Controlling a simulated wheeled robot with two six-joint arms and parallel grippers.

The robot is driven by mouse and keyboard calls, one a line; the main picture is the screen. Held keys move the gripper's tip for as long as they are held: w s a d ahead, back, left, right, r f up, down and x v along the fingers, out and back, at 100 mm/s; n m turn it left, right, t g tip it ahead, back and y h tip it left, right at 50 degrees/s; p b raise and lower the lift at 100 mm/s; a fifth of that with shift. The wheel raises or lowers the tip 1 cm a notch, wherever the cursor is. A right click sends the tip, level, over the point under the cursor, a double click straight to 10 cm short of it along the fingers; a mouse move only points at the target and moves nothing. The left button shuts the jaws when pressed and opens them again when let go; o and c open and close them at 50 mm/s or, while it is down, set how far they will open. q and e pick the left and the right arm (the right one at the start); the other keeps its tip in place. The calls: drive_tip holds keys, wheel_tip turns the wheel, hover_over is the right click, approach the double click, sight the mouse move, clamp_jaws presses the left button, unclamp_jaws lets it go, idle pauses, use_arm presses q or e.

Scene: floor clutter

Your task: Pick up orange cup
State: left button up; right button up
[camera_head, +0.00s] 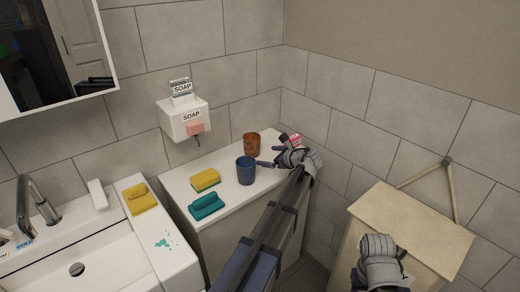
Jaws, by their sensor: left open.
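The orange cup (251,144) stands upright near the back of the white counter (176,180), by the wall corner. It is orange-brown with a patterned side. My left gripper (268,156) reaches in from the right with dark fingers pointing left. It is open and empty, just right of and in front of the orange cup. One finger comes close to the rim of the blue cup (246,171), which stands in front of the orange cup. I cannot tell whether they touch. A grey link of my right arm shows at the lower right, but its fingers do not show.
A yellow sponge (206,180) and a teal sponge (207,206) lie left of the cups. A soap dispenser (184,118) hangs on the wall above. The sink (85,265) is at left, with another yellow sponge (140,199) on its edge.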

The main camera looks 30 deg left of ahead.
sight(252, 144)
use_arm(q)
drive_tip(key=w+a+m+b, duration=0.1)
drive_tip(key=a, duration=0.1)
drive_tip(key=w+a+m+y+b, duration=0.1)
drive_tip(key=w+a, duration=0.1)
drive_tip(key=shift+w+m+t, duration=0.3)
drive_tip(key=shift+w+a+r+m+y, duration=0.15)
drive_tip(key=shift+w+a+m+y, duration=0.15)
drive_tip(key=shift+a, duration=0.15)
drive_tip(key=shift+b+x, duration=1.45)
drive_tip(key=shift+x, duration=2.4)
drive_tip(key=shift+d, duration=0.1)
drive_tip(key=c, duration=1.1)
wheel_tip(252, 144, up, 10)
drive_tip(key=p, duration=1)
drive_tip(key=shift+s, duration=0.1)
